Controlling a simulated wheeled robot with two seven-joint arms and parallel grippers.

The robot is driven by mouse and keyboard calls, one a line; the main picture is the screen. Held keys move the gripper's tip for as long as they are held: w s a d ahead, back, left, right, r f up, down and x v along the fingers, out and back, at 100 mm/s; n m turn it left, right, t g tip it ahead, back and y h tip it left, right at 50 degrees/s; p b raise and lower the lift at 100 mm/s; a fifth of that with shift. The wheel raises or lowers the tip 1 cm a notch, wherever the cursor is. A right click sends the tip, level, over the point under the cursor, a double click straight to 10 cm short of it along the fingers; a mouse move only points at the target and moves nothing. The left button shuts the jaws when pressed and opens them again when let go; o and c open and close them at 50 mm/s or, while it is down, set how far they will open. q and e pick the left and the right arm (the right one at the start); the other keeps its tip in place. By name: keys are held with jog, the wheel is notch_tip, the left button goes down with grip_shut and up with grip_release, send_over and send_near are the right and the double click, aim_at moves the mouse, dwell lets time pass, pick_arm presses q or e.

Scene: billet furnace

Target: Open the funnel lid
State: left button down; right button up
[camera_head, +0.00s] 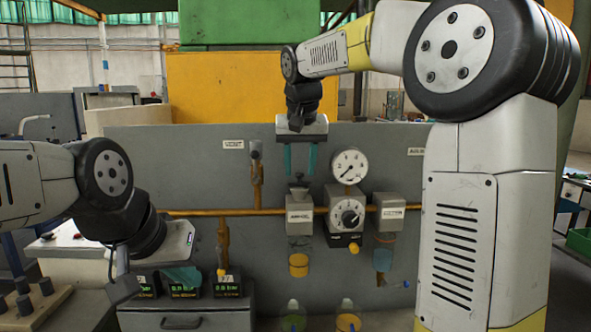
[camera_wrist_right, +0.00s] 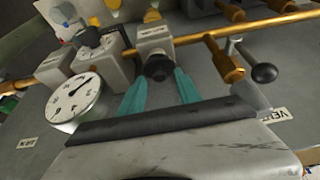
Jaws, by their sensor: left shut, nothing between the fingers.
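My right gripper (camera_head: 300,160) points down with its two teal fingers apart and nothing between them. Below it in the head view is a grey labelled box (camera_head: 299,213) on the panel, with a small dark knob (camera_head: 298,187) on top. In the right wrist view my right gripper (camera_wrist_right: 160,82) has its fingertips to either side of a round black knob (camera_wrist_right: 158,67) at the grey labelled box (camera_wrist_right: 153,42); I cannot tell whether they touch it. I cannot tell for sure which part is the funnel lid. My left gripper (camera_head: 165,280) is low at the left, shut and empty.
A round gauge (camera_head: 349,166) and a dial box (camera_head: 346,213) stand right of the box. An orange pipe (camera_head: 225,212) runs across the panel. A lever (camera_head: 255,150) stands left of my right gripper. Small green-lit displays (camera_head: 226,285) sit near my left gripper.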

jog(key=shift+w+f, duration=0.2)
jog(key=shift+f, duration=0.3)
grip_shut()
jog(key=shift+w, duration=0.1)
jog(key=shift+w+r+g, duration=0.3)
jog(key=shift+w+g, duration=0.2)
jog(key=shift+g, duration=0.3)
jog(key=shift+w+r+g, duration=0.2)
jog(key=shift+w+g, duration=0.05)
jog(key=shift+g, duration=0.4)
jog(key=shift+w+r+g, duration=0.15)
jog(key=shift+w+g, duration=0.1)
jog(key=shift+g, duration=0.4)
grip_release()
